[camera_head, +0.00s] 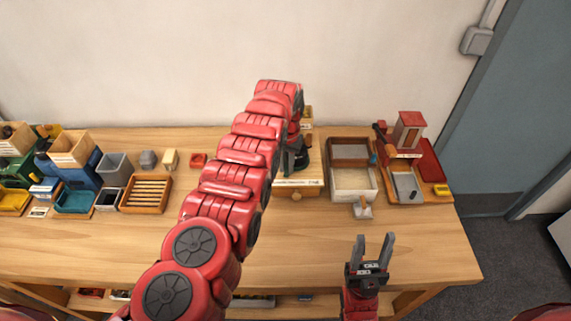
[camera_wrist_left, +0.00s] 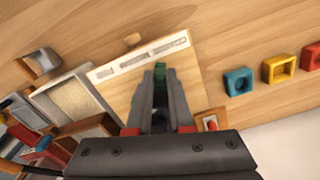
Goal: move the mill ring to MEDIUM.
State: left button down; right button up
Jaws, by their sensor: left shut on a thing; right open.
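The mill (camera_head: 308,184) is a wooden box at mid table, with a pale label strip on its front edge, partly hidden by my left arm. In the left wrist view its pale wooden top (camera_wrist_left: 120,88) carries a strip with several markings (camera_wrist_left: 140,55), too small to read. My left gripper (camera_wrist_left: 160,80) is over that top, shut on a small green piece (camera_wrist_left: 160,72), perhaps part of the mill ring. The rest of the ring is hidden, and its setting cannot be read. My right gripper (camera_head: 374,248) is open and empty, above the table's front edge.
Right of the mill stand a two-part tray (camera_head: 352,180) and a red-and-wood device (camera_head: 408,130). At the left are a slatted wooden crate (camera_head: 146,193) and grey bins (camera_head: 115,165). Blue (camera_wrist_left: 238,82) and yellow (camera_wrist_left: 279,68) square frames lie beside the mill. The front table is mostly clear.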

pick_arm(q)
jog(key=shift+s+d+n, duration=0.15)
jog(key=shift+d+n, duration=0.25)
jog(key=shift+n, duration=0.2)
jog(key=shift+s+d+f+n+b, duration=0.1)
jog(key=shift+d+n+b, duration=0.1)
jog(key=shift+n+b, duration=0.1)
jog(key=shift+d+n+b, duration=0.7)
jog(key=shift+n+b, duration=0.5)
jog(key=shift+b, duration=0.05)
jog(key=shift+s+d+n+b, duration=0.1)
jog(key=shift+d+n+b, duration=0.15)
jog(key=shift+n+b, duration=0.25)
jog(key=c, duration=0.8)
grip_release()
